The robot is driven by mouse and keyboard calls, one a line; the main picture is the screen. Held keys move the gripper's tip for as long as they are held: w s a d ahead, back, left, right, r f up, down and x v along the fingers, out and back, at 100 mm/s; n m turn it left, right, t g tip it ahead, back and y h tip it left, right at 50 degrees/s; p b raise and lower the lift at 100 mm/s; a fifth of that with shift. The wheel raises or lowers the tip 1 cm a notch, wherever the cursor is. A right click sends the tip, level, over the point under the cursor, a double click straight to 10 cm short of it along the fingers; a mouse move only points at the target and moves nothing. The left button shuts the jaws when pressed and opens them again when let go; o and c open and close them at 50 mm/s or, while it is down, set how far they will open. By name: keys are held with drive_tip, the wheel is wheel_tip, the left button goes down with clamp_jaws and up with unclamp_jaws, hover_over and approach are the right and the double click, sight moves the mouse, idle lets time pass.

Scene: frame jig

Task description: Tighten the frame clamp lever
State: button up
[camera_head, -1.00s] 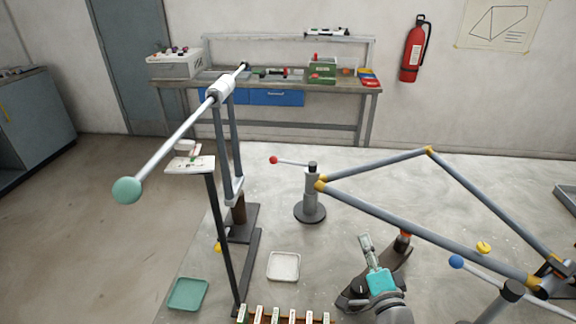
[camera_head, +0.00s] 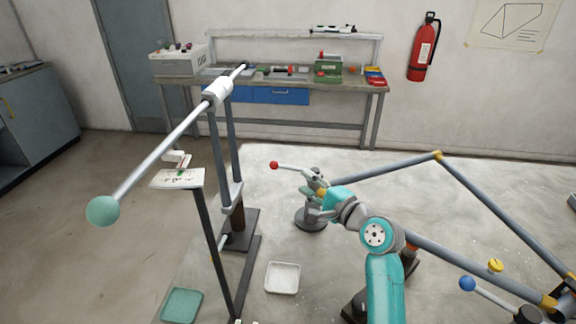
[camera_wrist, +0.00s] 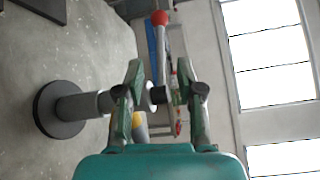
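A clamp post (camera_head: 310,217) stands on the bench at the left corner of the frame (camera_head: 480,205). Its lever (camera_head: 289,167) has a red ball end (camera_head: 274,165) and sticks out to the left. In the wrist view the red ball (camera_wrist: 160,18) and the lever rod (camera_wrist: 163,45) lie ahead, and the post (camera_wrist: 75,108) is at the left. My gripper (camera_head: 314,182) is at the post's top, beside the lever's inner end. In the wrist view my gripper (camera_wrist: 159,75) is open, its fingers apart on either side of the lever's line. Contact cannot be told.
A second lever with a blue ball (camera_head: 467,284) and a yellow knob (camera_head: 495,265) are at the lower right. A tall stand holds a long bar with a teal ball (camera_head: 103,211) at the left. A white tray (camera_head: 283,291) and a green tray (camera_head: 182,318) lie in front.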

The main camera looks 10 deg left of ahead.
sight(287, 168)
drive_tip(key=x, duration=1)
drive_tip(key=shift+w+a+f, duration=0.1)
drive_tip(key=shift+w, duration=0.05)
clamp_jaws()
